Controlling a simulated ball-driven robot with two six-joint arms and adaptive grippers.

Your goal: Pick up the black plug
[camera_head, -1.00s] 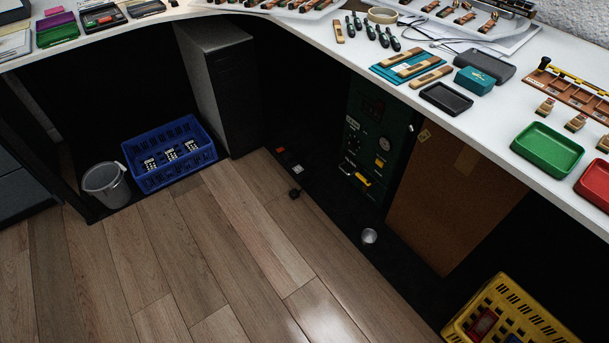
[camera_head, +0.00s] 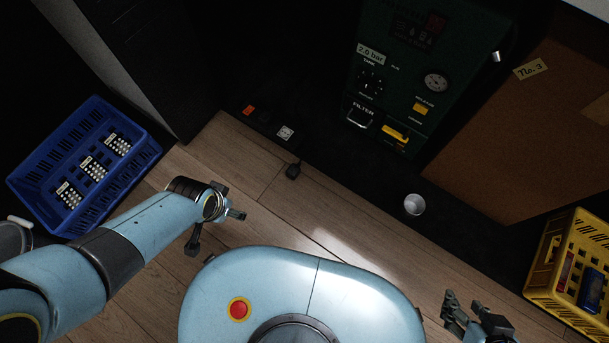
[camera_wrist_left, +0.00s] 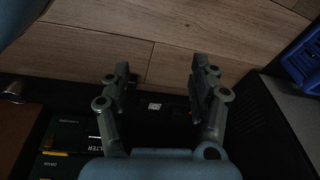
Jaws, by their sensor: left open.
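A blue crate (camera_head: 27,180) with dark blocks stands at the left. A green panel (camera_head: 402,65) and a brown board (camera_head: 520,130) stand behind. A metal cup (camera_head: 414,204) is to the right of the plug, and a yellow crate (camera_head: 566,222) is far right. Floor around the plug is clear.

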